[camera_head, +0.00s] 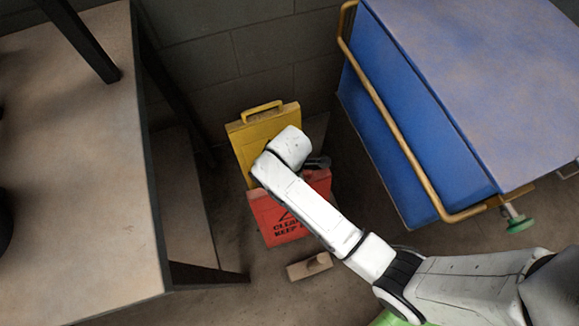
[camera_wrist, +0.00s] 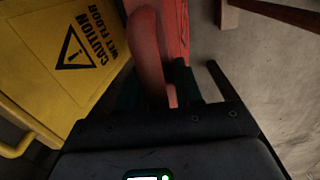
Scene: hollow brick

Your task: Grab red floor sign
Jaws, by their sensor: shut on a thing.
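The red floor sign (camera_head: 275,220) stands on the floor in the head view, with dark lettering on its face, partly hidden by my arm. In the wrist view its red top part (camera_wrist: 146,50) runs down between my fingers. My gripper (camera_wrist: 168,88) is shut on the red sign. In the head view my gripper is mostly hidden behind my wrist, with a dark part showing at the sign's upper edge. A yellow wet floor sign (camera_head: 246,140) stands just behind the red one, and it also fills the left of the wrist view (camera_wrist: 50,60).
A table (camera_head: 75,170) with dark legs stands at the left. A blue cart (camera_head: 410,120) with a yellow rail stands at the right. A small wooden block (camera_head: 309,266) lies on the floor in front of the red sign. A grey block wall is behind.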

